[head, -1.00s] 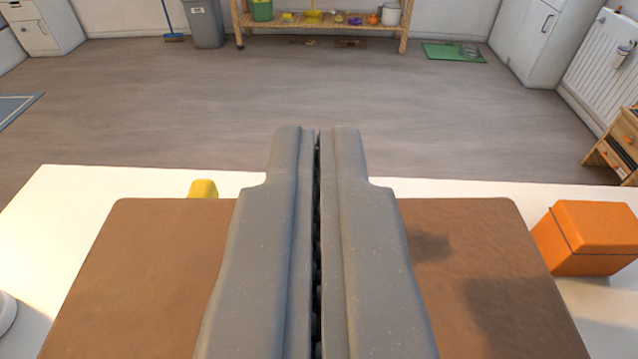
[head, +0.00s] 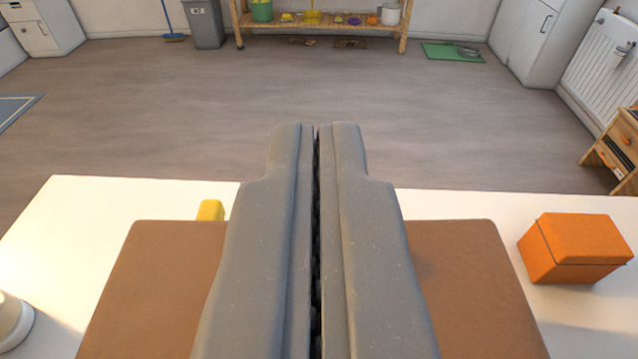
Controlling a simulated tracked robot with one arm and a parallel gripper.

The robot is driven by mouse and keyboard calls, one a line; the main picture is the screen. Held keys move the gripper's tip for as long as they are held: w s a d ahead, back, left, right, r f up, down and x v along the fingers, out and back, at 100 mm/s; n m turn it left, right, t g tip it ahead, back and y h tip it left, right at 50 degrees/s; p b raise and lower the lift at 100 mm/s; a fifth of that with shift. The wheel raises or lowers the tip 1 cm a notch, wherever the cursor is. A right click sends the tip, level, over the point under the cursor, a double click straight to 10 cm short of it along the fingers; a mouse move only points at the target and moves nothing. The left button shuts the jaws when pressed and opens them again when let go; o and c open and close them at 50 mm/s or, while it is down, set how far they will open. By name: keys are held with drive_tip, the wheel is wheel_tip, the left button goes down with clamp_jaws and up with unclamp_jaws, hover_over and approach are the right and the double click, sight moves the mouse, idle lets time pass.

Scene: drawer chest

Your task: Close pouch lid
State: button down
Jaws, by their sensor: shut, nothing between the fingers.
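A brown leather-like pouch (head: 462,290) lies on the white table, its flat brown top surface seen from above. My gripper (head: 317,127) is shut and empty, its two grey fingers pressed side by side and pointing forward over the pouch. The fingers hide the middle of the pouch. Only its left and right parts and far corners show. I cannot tell whether the gripper touches it or how the lid stands.
An orange box (head: 572,250) stands on the white table (head: 90,215) to the right of the pouch. A yellow object (head: 210,210) sits behind its far left edge. A whitish round container (head: 12,322) is at the left. Open floor (head: 420,120) lies beyond.

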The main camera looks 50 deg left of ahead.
drive_tip(key=shift+r+p, duration=0.45)
drive_tip(key=shift+r, duration=0.4)
drive_tip(key=b+v, duration=0.1)
drive_tip(key=v, duration=0.9)
drive_tip(key=shift+r, duration=0.2)
